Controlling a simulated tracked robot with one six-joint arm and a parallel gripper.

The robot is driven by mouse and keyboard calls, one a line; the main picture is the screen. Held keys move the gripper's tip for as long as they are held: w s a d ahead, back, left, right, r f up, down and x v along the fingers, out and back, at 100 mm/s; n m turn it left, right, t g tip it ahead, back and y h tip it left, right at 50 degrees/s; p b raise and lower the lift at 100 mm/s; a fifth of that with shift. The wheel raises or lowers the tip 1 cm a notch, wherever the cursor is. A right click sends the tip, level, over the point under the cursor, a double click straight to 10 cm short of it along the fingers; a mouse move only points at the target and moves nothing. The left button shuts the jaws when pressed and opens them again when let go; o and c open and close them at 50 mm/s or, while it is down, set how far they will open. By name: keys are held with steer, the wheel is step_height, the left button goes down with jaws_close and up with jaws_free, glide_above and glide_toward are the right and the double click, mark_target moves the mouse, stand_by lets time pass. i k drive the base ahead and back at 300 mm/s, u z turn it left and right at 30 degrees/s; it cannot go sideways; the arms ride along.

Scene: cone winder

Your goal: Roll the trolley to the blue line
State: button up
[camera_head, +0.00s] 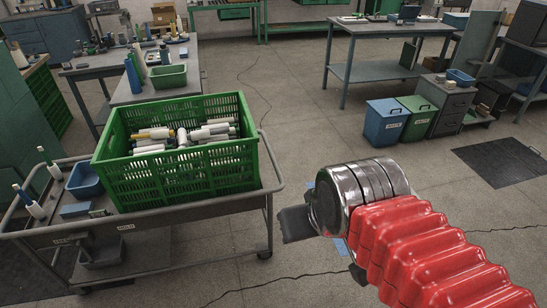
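The grey trolley (197,212) stands at the left, with a tubular rail along its sides and casters below. Its top carries a green slatted crate (185,180) filled with yarn cones and tubes. My arm comes in from the lower right with a red ribbed sleeve and a metal wrist. The dark end of my gripper (297,223) is just right of the trolley's right end; I cannot tell whether it touches. Its fingers cannot be made out. Small blue patches (341,246) show on the floor beside my wrist, perhaps parts of the blue line, mostly hidden by my arm.
A grey table with a green bin (168,76) stands behind the trolley. A dark floor mat (500,160) lies right. The floor between is clear, with thin cracks.

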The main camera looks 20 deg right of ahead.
mark_target(146, 232)
steer(key=u, duration=0.05)
steer(key=i, duration=1)
steer(key=z, duration=0.05)
